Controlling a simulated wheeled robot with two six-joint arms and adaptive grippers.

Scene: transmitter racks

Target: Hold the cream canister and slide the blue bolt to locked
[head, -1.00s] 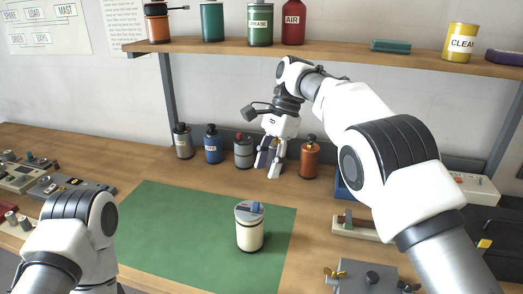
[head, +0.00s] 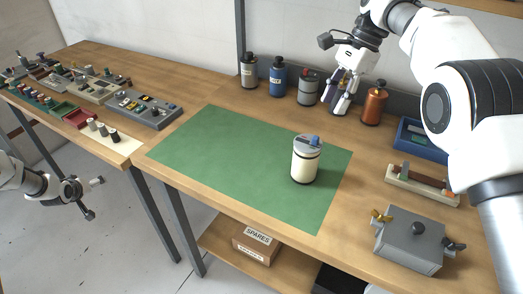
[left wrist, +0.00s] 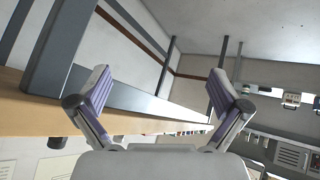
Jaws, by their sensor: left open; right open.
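The cream canister (head: 305,166) stands upright on the green mat (head: 220,150), near the mat's right part. Its lid is grey, with the blue bolt (head: 314,141) lying on top toward the right side. I cannot tell the bolt's exact setting. My right gripper (head: 339,98) is open and points down at the back of the table, behind the canister and apart from it. My left gripper (head: 93,198) is off the table at the lower left, below the side bench and far from the canister. In the left wrist view its fingers (left wrist: 158,92) are spread and empty.
Grey, blue, dark grey and copper (head: 374,104) canisters line the back. A side bench (head: 113,144) holds switch panels. A spares carton (head: 255,243) sits below. The mat's left is clear.

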